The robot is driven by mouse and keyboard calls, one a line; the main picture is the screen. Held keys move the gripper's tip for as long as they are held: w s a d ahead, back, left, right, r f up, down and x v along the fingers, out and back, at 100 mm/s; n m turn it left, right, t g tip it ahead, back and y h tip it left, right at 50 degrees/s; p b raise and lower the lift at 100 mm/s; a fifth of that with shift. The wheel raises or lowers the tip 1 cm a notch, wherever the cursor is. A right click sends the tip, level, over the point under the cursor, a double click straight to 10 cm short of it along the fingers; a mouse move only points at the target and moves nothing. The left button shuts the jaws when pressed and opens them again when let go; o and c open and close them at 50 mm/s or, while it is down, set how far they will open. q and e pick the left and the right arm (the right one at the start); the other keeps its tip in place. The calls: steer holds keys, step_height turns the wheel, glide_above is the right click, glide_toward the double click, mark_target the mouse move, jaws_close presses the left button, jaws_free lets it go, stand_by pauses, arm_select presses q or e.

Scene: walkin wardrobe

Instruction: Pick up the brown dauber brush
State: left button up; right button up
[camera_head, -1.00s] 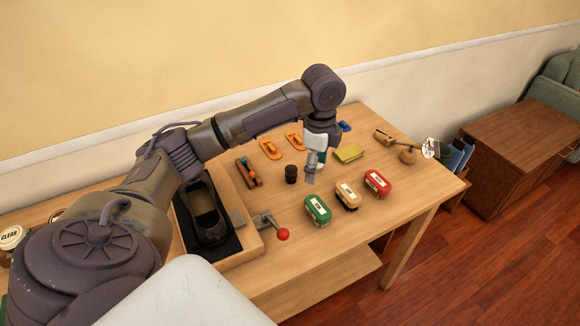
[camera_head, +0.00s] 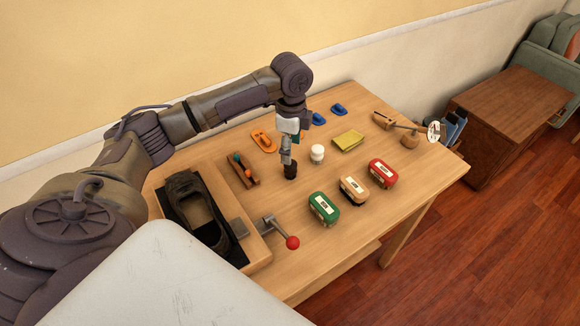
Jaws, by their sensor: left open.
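Two slim brown pieces (camera_head: 241,171), one with a teal knob and one with a red knob, lie near the middle of the table; they may be dauber brushes, but they are too small to be sure. My left gripper (camera_head: 286,158) points down to the right of them, open. Its fingertips are at or just above a small dark jar (camera_head: 291,173); I cannot tell whether they touch it. No object shows held. My right gripper is out of view.
A white jar (camera_head: 317,153), yellow cloth (camera_head: 348,140) and orange piece (camera_head: 263,141) lie nearby. A wooden tray (camera_head: 259,258) holds a black shoe (camera_head: 192,205). A red-knobbed lever (camera_head: 292,242) sticks out.

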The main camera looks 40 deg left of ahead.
mark_target(290, 167)
arm_select(q)
step_height(290, 167, down, 2)
steer(key=shift+a+f, duration=0.1)
steer(key=shift+f, duration=0.05)
step_height(290, 167, down, 5)
steer(key=shift+s+r+p, duration=0.1)
steer(key=shift+p, duration=0.35)
steer(key=shift+f, duration=0.4)
steer(key=c, duration=1.1)
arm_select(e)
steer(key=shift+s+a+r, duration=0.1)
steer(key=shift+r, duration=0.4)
